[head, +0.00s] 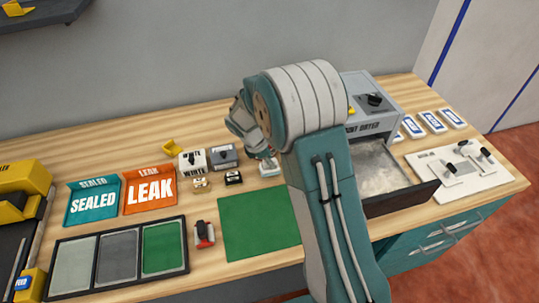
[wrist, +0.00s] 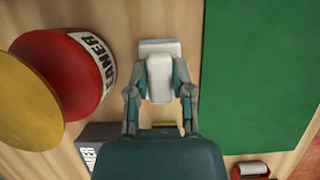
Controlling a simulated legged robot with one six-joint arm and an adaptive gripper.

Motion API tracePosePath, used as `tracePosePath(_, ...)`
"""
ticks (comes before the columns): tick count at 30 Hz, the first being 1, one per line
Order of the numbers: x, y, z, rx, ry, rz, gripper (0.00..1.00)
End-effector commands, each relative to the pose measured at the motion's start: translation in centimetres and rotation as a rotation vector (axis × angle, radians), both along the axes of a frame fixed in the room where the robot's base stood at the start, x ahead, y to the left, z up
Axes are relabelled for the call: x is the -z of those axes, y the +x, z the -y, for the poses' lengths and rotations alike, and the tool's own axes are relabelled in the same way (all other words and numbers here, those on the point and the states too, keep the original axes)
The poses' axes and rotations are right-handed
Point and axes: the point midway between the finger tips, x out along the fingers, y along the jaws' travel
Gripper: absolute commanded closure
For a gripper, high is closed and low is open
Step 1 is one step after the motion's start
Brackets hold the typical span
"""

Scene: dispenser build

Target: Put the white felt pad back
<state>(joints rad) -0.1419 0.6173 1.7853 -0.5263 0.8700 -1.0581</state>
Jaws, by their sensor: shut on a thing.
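My gripper (wrist: 159,94) is shut on the white felt pad (wrist: 160,78), which shows as a pale block between its two fingers in the wrist view. Just beyond the pad is a small pale grey-white piece (wrist: 160,46) on the wooden bench; the pad overlaps it in the picture, and I cannot tell whether they touch. In the head view, my gripper (head: 245,122) is partly behind my own arm, above a small whitish piece (head: 268,167) at the green mat's back edge. The pad is not clear in the head view.
A red cleaner can (wrist: 80,75) with a yellow top stands close left of my gripper in the wrist view. The green mat (head: 257,222) is bare. Small boxes (head: 224,155), SEALED and LEAK trays (head: 150,189), a dryer (head: 372,100) and an open drawer (head: 400,204) surround it.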

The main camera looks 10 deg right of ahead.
Motion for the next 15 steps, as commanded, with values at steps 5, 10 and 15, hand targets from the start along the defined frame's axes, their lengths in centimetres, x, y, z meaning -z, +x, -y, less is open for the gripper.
tracePosePath(5, 0.63, -0.03, -0.15, -0.001, -0.002, -0.002, 1.00)
tracePosePath(10, 0.64, -0.02, -0.04, -0.001, 0.000, 0.000, 1.00)
tracePosePath(15, 0.65, -0.02, 0.15, -0.001, 0.002, 0.000, 1.00)
